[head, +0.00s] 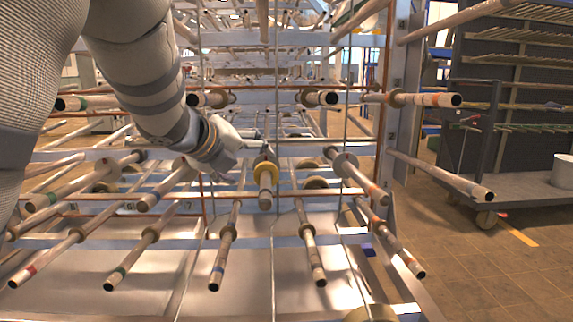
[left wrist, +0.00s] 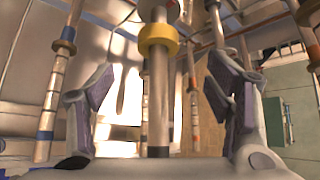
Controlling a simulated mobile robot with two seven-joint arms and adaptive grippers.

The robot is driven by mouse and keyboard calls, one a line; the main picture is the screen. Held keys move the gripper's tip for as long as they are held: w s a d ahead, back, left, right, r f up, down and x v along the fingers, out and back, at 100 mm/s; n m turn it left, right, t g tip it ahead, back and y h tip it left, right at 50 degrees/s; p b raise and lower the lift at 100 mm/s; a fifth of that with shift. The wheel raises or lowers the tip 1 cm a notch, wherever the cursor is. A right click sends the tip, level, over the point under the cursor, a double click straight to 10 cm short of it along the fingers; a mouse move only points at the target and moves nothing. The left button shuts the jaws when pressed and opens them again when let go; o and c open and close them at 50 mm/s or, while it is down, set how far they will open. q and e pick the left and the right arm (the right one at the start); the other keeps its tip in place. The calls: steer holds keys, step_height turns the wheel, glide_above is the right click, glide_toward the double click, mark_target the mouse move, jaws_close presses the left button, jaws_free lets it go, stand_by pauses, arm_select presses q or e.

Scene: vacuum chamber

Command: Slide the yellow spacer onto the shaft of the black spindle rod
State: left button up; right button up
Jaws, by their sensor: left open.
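The yellow spacer (head: 265,162) is a ring around a pale metal rod (head: 265,198) near the middle of the head view. In the left wrist view the spacer (left wrist: 158,40) encircles the rod (left wrist: 158,95), some way up from the dark band at its near end. My left gripper (head: 236,148) is just left of the spacer in the head view. In the left wrist view its fingers (left wrist: 162,100) are spread on both sides of the rod, apart from it and empty. I cannot tell a wholly black rod apart from the others. My right gripper is not seen.
Several similar rods, such as one at the lower middle (head: 310,255), stick out toward me around the spacer's rod. A rod at the right (head: 440,175) reaches out from the frame. A grey cart (head: 530,190) stands at the right, with open tiled floor before it.

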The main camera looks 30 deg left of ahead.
mark_target(262, 174)
arm_select(q)
steer(key=x, duration=1)
steer(key=shift+w+f, duration=0.15)
steer(key=shift+f, duration=0.2)
steer(key=c, duration=1.4)
steer(key=shift+w+a+f+b, duration=0.15)
steer(key=shift+w+a+b, duration=0.2)
steer(key=shift+w, duration=0.3)
steer(key=shift+w+a+f+b, duration=0.15)
steer(key=shift+w+a, duration=0.3)
steer(key=shift+w, duration=0.2)
steer(key=o, duration=1.4)
steer(key=shift+r, duration=0.1)
steer(key=shift+c, duration=0.2)
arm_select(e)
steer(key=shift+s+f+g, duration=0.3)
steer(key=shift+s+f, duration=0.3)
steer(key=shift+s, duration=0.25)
